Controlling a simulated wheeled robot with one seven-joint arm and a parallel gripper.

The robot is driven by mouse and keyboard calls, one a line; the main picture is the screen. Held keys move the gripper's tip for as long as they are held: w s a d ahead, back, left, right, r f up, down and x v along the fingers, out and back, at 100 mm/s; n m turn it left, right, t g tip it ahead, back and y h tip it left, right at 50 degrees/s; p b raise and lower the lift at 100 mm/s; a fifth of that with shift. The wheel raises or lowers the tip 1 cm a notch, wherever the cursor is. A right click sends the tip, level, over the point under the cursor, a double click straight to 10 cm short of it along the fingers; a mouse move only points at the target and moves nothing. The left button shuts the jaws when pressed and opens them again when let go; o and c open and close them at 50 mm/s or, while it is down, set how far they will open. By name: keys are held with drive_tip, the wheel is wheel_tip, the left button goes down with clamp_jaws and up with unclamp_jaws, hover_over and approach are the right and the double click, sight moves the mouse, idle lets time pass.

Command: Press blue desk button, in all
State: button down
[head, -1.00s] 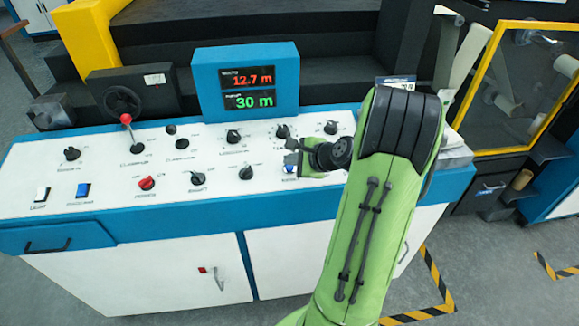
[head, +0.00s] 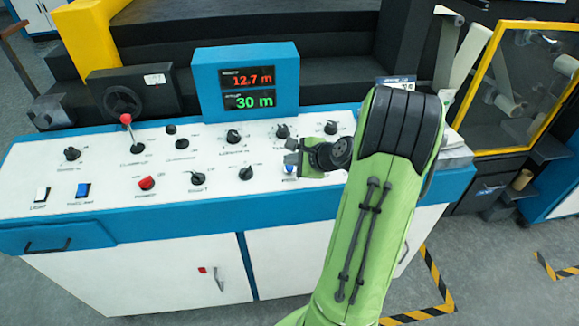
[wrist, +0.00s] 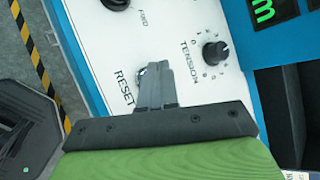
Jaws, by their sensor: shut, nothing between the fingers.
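The blue desk button (head: 288,169) shows as a small blue patch on the white panel, just below my gripper (head: 291,157) in the head view. My gripper is shut and empty, its fingers pointing down at the panel. In the wrist view my shut fingertips (wrist: 156,68) are at the spot beside the printed word RESET and cover most of the button (wrist: 141,73). I cannot tell whether the fingertips touch the button or how far it is pressed.
Several black knobs (head: 246,172) and a red knob (head: 147,183) stand on the panel. The display box (head: 246,80) rises behind. A tension knob (wrist: 215,53) is near my fingers.

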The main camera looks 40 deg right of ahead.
drive_tip(key=shift+f, duration=0.45)
drive_tip(key=shift+w+d+f+b, duration=0.1)
drive_tip(key=shift+f+b, duration=0.25)
drive_tip(key=shift+b, duration=0.05)
idle(0.5)
drive_tip(key=shift+r, duration=0.1)
drive_tip(key=shift+r+p, duration=0.7)
drive_tip(key=shift+p, duration=0.05)
drive_tip(key=shift+r, duration=0.1)
drive_tip(key=r+p, duration=0.3)
drive_tip(key=s+r+p, duration=0.1)
drive_tip(key=shift+a+r, duration=0.35)
drive_tip(key=shift+r, duration=0.05)
idle(0.5)
